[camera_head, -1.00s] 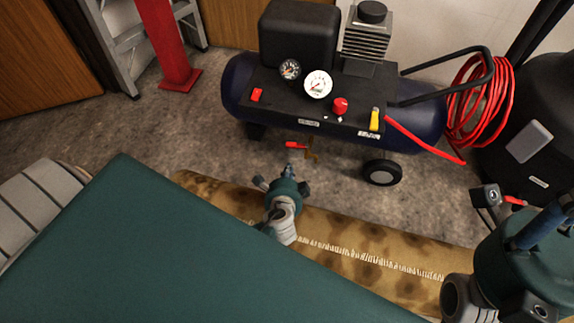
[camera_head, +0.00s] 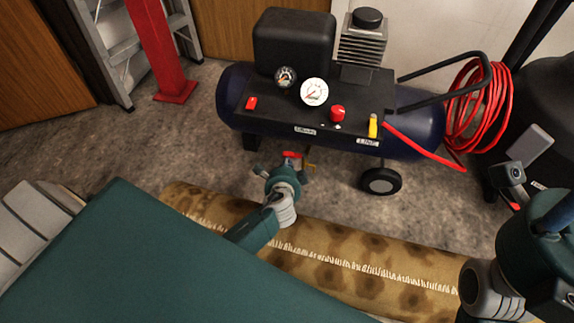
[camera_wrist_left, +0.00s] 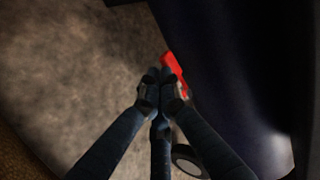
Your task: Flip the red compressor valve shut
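The red valve handle (camera_head: 291,154) sits on a small brass valve body (camera_head: 311,166) under the front of the dark blue compressor tank (camera_head: 228,95). My left gripper (camera_head: 289,163) is right in front of the handle, over the floor, and partly covers it and the brass body. In the left wrist view, the fingers (camera_wrist_left: 160,76) are together with nothing visible between them. The red handle (camera_wrist_left: 174,66) lies just past their tips, at or very near contact; I cannot tell which.
A rolled spotted rug (camera_head: 345,268) lies in front of the compressor. A wheel (camera_head: 380,181) stands right of the valve. The panel carries a red knob (camera_head: 338,113) and a yellow lever (camera_head: 373,126). A red hose coil (camera_head: 482,105) hangs right.

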